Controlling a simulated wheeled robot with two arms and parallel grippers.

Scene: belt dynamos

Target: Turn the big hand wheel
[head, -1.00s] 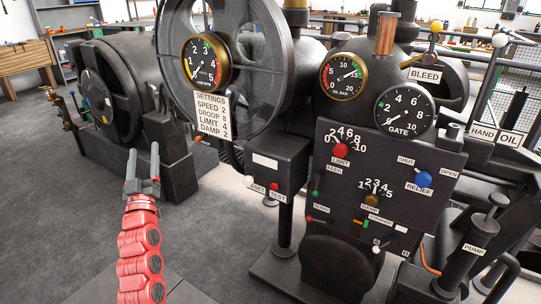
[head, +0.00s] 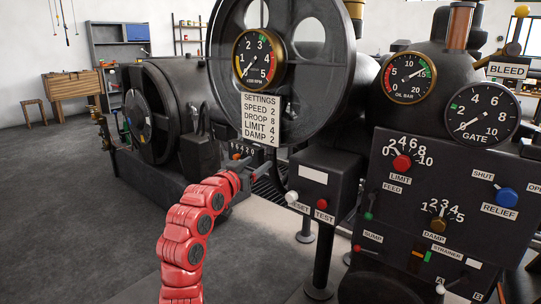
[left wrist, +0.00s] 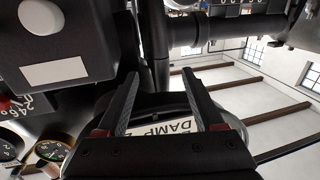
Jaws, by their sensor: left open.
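The large dark wheel (head: 340,60) with round openings stands upright at the top centre of the head view. A gold-rimmed gauge (head: 259,58) and a white settings card (head: 261,119) hide part of it. My left gripper (head: 262,171) is below the card, left of the black switch box, with its fingers pointing right. It is apart from the wheel's visible rim. In the left wrist view the left gripper (left wrist: 160,75) is open and empty, with part of the card (left wrist: 178,128) showing between its fingers. My right gripper is not in view.
A black box (head: 312,180) with reset and test buttons stands right of the left gripper. The dark panel (head: 450,200) with knobs and levers is farther right. A dark drum-shaped machine (head: 150,125) is behind at left. The floor at left is clear.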

